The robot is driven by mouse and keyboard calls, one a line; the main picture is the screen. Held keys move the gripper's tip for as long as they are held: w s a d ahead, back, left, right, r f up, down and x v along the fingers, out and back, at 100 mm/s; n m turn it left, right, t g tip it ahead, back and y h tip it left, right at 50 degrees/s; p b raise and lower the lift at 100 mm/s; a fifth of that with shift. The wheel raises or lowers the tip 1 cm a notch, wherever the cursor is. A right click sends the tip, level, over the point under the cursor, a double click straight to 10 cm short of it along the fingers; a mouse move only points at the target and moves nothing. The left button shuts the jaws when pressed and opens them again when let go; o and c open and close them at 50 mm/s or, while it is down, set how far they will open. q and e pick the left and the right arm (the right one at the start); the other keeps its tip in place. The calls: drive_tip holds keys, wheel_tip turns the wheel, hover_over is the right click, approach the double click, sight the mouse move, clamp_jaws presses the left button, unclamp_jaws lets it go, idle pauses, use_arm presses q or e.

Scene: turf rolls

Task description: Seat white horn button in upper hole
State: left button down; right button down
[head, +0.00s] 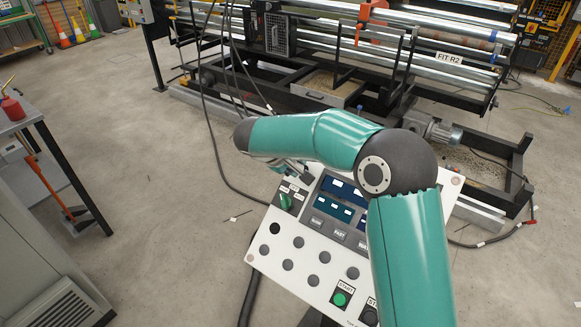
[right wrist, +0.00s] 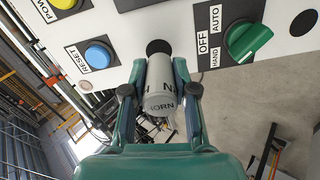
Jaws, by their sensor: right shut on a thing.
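The white horn button (right wrist: 158,92) is a pale grey-white cylinder with lettering that reads "HORN" in part. My right gripper (right wrist: 163,70) is shut on it, one finger on each side. The upper hole (right wrist: 158,46) is a dark round opening in the white panel (right wrist: 195,58), just beyond the button's far end. The button's end lines up closely with the hole; I cannot tell whether it touches or enters it. My left gripper is out of view.
A green selector switch (right wrist: 248,42) is right of the hole, and a blue reset button (right wrist: 98,54) is left of it. Another dark hole (head: 274,228) lies below the switch. A roller machine (head: 330,50) stands behind; a grey table (head: 28,112) is at left.

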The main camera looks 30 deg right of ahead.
sight(299, 167)
drive_tip(key=shift+x, duration=0.8)
drive_tip(key=shift+b, duration=0.9)
idle(1.0)
drive_tip(key=shift+d+f, duration=0.15)
drive_tip(key=shift+d, duration=0.05)
drive_tip(key=shift+d+f+b, duration=0.2)
drive_tip(key=shift+f+b, duration=0.05)
drive_tip(key=shift+b, duration=0.05)
drive_tip(key=shift+w+d+f, duration=0.1)
drive_tip(key=shift+d+f, duration=0.05)
drive_tip(key=c, duration=0.8)
unclamp_jaws()
drive_tip(key=v, duration=1.2)
